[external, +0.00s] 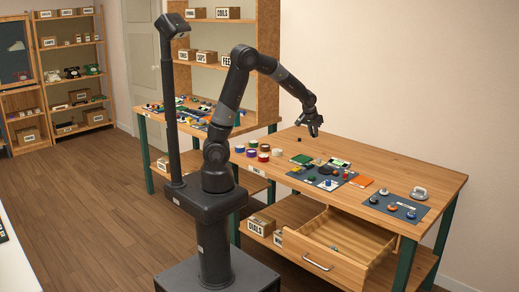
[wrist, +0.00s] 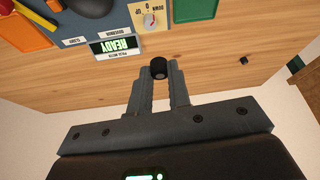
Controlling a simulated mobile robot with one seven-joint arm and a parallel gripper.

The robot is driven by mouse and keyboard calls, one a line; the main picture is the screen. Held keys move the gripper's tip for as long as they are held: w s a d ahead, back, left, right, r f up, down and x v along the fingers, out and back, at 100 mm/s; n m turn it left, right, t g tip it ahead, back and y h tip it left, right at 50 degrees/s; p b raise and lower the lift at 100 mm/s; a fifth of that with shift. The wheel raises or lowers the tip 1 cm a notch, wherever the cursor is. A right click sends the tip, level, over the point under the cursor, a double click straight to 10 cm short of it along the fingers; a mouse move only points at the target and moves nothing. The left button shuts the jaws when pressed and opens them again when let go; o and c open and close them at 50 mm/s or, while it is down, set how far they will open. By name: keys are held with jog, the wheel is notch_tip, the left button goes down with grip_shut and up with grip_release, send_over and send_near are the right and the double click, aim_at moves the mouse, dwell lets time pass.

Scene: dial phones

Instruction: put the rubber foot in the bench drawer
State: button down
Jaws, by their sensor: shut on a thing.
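A small black rubber foot (wrist: 158,68) is held between the fingertips of my gripper (wrist: 160,78) in the wrist view. In the external view my gripper (external: 316,132) is above the back part of the bench top, and the foot in it is too small to make out. The bench drawer (external: 322,262) is pulled open at the front of the bench, below and to the right of my gripper. Its inside looks mostly empty, with a few small, indistinct things in it.
Another small black piece (wrist: 244,61) lies alone on the bench top. Blue mats (external: 398,207) with parts lie towards the right. Several coloured rolls (external: 264,152) stand at the left.

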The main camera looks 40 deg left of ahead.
jog(key=s+d+m+h, duration=0.1)
jog(key=s+d+m, duration=0.1)
jog(key=s+d, duration=0.35)
jog(key=s+d+m+h, duration=0.1)
jog(key=s+d+m, duration=0.15)
jog(key=d, duration=0.65)
jog(key=s+d+m+g+h, duration=0.1)
jog(key=s+d+m, duration=0.2)
jog(key=s+d, duration=0.55)
jog(key=s+d+m+g+h, duration=0.1)
jog(key=s+d+m, duration=0.25)
jog(key=s, duration=1.05)
jog(key=s+d+m+g+h, duration=0.1)
jog(key=s+d+m, duration=0.35)
jog(key=s, duration=0.65)
send_over(328, 236)
jog(key=a, duration=0.1)
jog(key=shift+n, duration=0.25)
jog(key=f, duration=2.5)
jog(key=shift+s+a, duration=0.15)
jog(key=shift+s, duration=0.15)
jog(key=shift+f, duration=2.1)
jog(key=c, duration=1.3)
grip_release()
jog(key=shift+f, duration=0.1)
jog(key=shift+c, duration=0.2)
